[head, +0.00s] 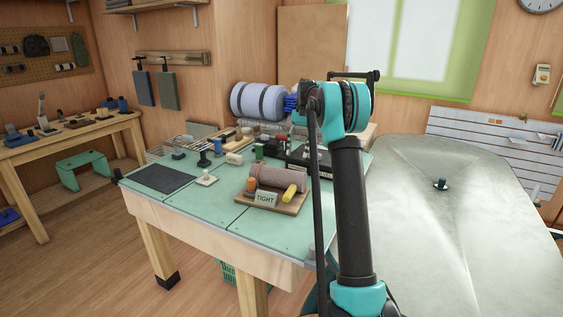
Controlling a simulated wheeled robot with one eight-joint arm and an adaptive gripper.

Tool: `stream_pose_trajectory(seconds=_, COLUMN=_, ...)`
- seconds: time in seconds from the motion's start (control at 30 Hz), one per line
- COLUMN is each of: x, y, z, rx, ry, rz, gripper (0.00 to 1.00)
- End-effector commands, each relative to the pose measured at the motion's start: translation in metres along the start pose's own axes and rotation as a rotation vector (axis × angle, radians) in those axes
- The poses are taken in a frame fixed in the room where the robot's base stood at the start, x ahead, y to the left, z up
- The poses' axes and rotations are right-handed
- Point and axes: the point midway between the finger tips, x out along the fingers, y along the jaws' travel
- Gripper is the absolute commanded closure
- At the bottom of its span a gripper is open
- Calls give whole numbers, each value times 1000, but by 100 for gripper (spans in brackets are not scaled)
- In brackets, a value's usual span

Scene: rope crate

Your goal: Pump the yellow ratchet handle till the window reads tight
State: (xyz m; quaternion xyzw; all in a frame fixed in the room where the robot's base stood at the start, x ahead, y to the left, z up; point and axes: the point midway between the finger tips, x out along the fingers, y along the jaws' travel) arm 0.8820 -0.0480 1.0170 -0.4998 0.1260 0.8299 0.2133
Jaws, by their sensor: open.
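The yellow ratchet handle (289,192) lies low at the right front of a brown roll on a wooden board (286,207), on the green-topped workbench. A pale plate reading "TIGHT" (265,198) stands at the board's front. Whether it is the window or only a label beside it, I cannot tell. An orange part (251,184) sits at the left end of the roll. My arm rises just right of the board and bends at a teal joint above the bench. I cannot make out my gripper's fingers; nothing of mine visibly touches the handle.
Small tools and blocks crowd the back of the green bench (215,216), with a strapped blue-grey roll (258,101) behind. A dark mat (161,179) lies at left. The bench's front left is mostly clear. A large grey-green covered shape (450,220) fills the right.

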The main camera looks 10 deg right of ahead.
Motion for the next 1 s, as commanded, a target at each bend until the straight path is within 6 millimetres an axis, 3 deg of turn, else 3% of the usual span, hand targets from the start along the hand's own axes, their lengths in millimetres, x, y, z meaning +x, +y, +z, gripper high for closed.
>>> stream_pose_trajectory(seconds=0.57, x=103, y=0, z=2, rx=-1, ry=-4, rz=3, gripper=53)
stream_pose_trajectory(seconds=1.0, x=121, y=0, z=21, rx=-2, ry=290, rz=5, gripper=53)
